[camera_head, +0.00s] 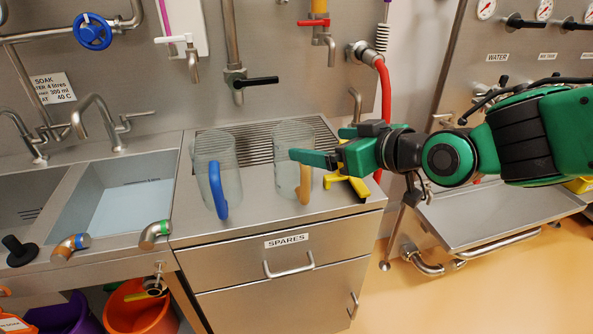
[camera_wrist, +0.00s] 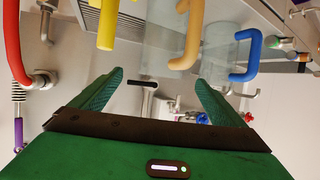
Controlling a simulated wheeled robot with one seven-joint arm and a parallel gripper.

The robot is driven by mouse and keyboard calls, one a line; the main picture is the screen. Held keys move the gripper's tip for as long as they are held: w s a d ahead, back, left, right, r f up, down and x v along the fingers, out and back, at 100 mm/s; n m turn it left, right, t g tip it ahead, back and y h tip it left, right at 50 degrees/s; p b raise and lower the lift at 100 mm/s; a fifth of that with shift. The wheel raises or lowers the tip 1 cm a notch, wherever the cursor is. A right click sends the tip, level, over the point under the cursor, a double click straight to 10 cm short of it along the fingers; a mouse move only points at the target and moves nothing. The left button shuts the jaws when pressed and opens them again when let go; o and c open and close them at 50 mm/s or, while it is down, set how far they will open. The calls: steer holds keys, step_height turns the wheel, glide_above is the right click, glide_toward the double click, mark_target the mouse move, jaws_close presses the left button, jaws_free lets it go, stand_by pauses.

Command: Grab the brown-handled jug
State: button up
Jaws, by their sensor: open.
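The brown-handled jug (camera_head: 291,138) is clear, with a tan-brown handle (camera_head: 304,184) facing the front. It stands upright on the steel worktop. My gripper (camera_head: 316,144) is open and empty, just to the right of this jug, with one green finger overlapping the jug in the head view. I cannot tell whether that finger touches it. In the wrist view the brown handle (camera_wrist: 186,38) lies beyond and above the open fingertips (camera_wrist: 159,82), not between them. A second clear jug (camera_head: 215,150) with a blue handle stands to the left; its handle (camera_wrist: 246,55) also shows in the wrist view.
A yellow tool (camera_head: 350,182) lies on the worktop right of the brown-handled jug, under my gripper. A ribbed drainer (camera_head: 258,145) lies behind the jugs. A red hose (camera_head: 385,105) hangs at the back right. A sink (camera_head: 125,200) is at the left.

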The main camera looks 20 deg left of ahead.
mark_target(308, 142)
steer(key=x, duration=0.4)
steer(key=shift+w+a+f, duration=0.15)
steer(key=shift+w+a, duration=0.05)
steer(key=shift+a, duration=0.05)
steer(key=shift+x, duration=2.6)
steer(key=shift+s+a, duration=0.15)
steer(key=c, duration=1.6)
